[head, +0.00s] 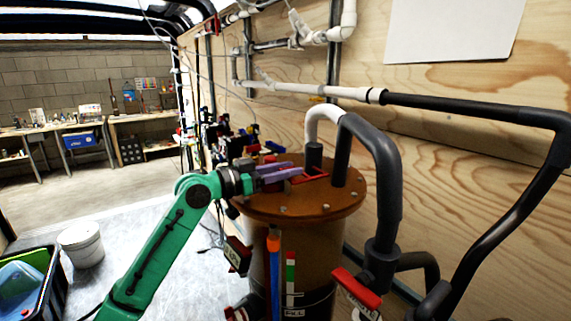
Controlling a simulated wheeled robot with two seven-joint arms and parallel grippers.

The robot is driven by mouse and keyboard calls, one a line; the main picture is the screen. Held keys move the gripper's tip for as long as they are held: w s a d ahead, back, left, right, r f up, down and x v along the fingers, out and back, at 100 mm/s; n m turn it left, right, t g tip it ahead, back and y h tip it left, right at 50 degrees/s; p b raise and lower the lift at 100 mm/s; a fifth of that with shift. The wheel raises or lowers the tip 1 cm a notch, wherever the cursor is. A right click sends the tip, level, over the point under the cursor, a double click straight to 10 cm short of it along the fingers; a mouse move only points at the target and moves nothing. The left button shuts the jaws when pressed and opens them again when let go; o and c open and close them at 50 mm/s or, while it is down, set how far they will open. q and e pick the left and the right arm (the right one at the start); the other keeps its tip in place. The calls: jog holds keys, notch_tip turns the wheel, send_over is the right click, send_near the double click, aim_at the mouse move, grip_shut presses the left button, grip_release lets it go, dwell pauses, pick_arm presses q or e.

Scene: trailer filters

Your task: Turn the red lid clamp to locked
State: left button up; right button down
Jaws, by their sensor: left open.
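The red lid clamp (315,174) lies on the brown round lid (285,207) of the filter tank (262,245), beside the grey pipe stub. My left gripper (288,172), with purple fingers, reaches in from the left above the lid. It is open, with its fingertips right at the clamp's left end. Whether the fingers touch the clamp I cannot tell. The fingers hide part of the lid and perhaps part of the clamp. My right gripper is not in view.
Grey pipes (385,190) rise from the lid and bend down at the right. A red valve handle (355,288) sits low in front. The plywood wall (480,170) stands close behind. A white bucket (82,245) and a dark crate (50,300) stand on the floor at left.

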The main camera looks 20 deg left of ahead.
pick_arm(q)
grip_shut()
dwell(1.4)
